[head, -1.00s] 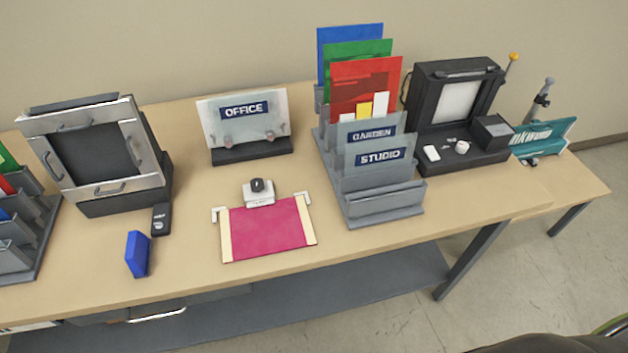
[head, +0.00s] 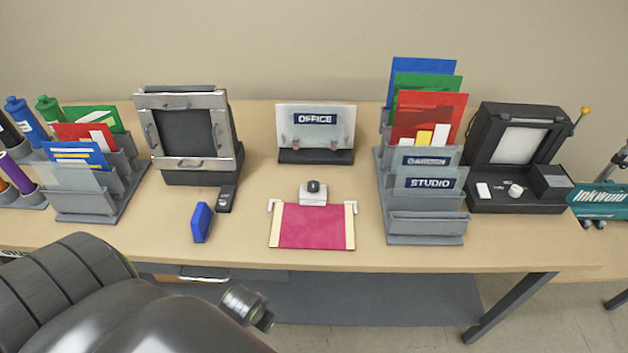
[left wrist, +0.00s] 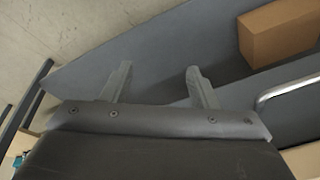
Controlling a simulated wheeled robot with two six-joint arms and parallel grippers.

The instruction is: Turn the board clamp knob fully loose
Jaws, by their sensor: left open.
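The board clamp knob (head: 313,187) is a small dark knob on a white clamp block (head: 313,198) at the back edge of the magenta board (head: 312,227). The board lies flat on the table with pale strips on both sides. My left arm fills the lower left of the head view, below and left of the board, with its gripper not clearly visible there. In the left wrist view my left gripper (left wrist: 158,85) is open and empty, with its two fingers apart over the lower shelf. My right gripper is not in view.
A blue block (head: 202,222) and a small black device (head: 226,199) lie left of the board. The OFFICE sign stand (head: 315,157) stands behind it, and the grey file rack (head: 427,228) stands right. A cardboard box (left wrist: 278,40) sits on the lower shelf.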

